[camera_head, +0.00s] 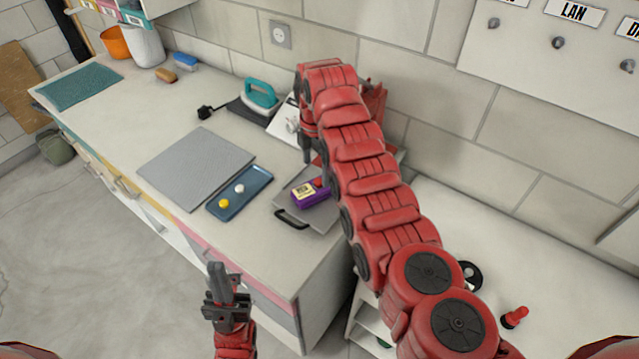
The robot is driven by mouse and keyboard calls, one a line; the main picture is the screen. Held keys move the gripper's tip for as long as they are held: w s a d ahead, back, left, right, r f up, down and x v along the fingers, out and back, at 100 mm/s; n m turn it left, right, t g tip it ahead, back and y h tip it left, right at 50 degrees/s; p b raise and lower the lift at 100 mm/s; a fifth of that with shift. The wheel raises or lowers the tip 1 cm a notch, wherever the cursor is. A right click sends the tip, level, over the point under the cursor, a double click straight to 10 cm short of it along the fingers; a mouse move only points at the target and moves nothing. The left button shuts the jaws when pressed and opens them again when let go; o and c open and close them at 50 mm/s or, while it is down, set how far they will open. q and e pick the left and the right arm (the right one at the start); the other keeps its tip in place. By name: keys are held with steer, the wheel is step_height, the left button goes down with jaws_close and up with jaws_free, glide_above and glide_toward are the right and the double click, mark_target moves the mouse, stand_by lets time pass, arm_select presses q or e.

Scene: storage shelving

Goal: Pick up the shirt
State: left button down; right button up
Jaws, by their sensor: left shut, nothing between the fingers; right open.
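I cannot pick out a shirt with certainty. A flat teal cloth-like piece (80,87) lies at the far left end of the counter; I cannot tell if it is a mat or folded cloth. My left gripper (218,280) is shut and empty, pointing up in front of the counter's front edge, apart from everything. My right arm reaches over the counter's right end and bends down there. My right gripper (327,172) is open, mostly hidden behind the arm, close to a purple box (312,196); contact cannot be told.
The counter (125,115) holds a grey board (190,165), a blue tray (250,200) with a yellow and a white piece, a teal iron (261,94) and a dark-handled grey pan or tray (323,215). An orange bowl (116,42) stands far left. A lower white surface (560,270) is at right.

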mark_target(314, 183)
step_height(314, 183, down, 2)
steer(key=shift+f+p, duration=0.1)
steer(key=shift+p, duration=0.3)
steer(key=shift+s+a+f+p, duration=0.1)
steer(key=shift+f+p, duration=0.35)
steer(key=shift+f, duration=0.15)
steer(key=shift+s+a+f+p, duration=0.1)
steer(key=shift+f+p, duration=0.35)
steer(key=shift+f, duration=0.15)
steer(key=shift+w+f+b, duration=0.1)
steer(key=shift+f+b, duration=0.4)
steer(key=shift+f, duration=0.35)
steer(key=shift+f+b, duration=0.3)
steer(key=shift+f, duration=0.25)
steer(key=c, duration=1.4)
steer(key=shift+r, duration=0.15)
